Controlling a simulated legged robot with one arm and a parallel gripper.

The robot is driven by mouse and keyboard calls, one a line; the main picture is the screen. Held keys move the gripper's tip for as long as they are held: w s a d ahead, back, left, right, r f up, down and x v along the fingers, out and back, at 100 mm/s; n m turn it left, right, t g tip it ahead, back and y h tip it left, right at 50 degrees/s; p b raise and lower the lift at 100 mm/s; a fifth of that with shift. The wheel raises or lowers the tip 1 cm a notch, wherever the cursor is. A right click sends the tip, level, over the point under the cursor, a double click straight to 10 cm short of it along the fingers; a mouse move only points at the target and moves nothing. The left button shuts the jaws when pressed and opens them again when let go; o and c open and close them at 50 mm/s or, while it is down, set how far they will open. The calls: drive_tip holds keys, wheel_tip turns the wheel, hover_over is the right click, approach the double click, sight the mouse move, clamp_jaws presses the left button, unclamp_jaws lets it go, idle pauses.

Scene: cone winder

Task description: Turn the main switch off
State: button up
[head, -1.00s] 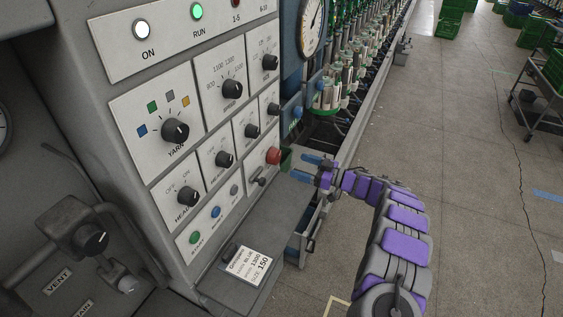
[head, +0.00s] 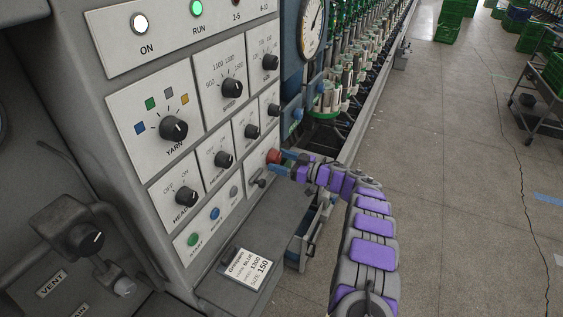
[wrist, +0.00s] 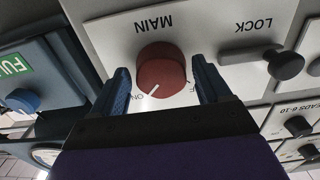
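The main switch is a red round knob (wrist: 162,70) under the label MAIN, which appears upside down in the wrist view. Its white pointer mark is turned toward the ON lettering; the OFF lettering is mostly hidden by a finger. My gripper (wrist: 160,66) is open, with one blue finger on each side of the knob and a visible gap on both sides. In the head view, my gripper (head: 283,163) is at the red knob (head: 272,156) on the panel's right edge, and the fingers partly cover it.
A LOCK lever (wrist: 265,60) sits close beside the knob, near one finger. Other black knobs, such as the yarn knob (head: 173,129), and push buttons fill the panel. A ledge with a label card (head: 247,267) lies below. Open floor (head: 450,180) is at the right.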

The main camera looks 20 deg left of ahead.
drive_tip(key=c, duration=0.8)
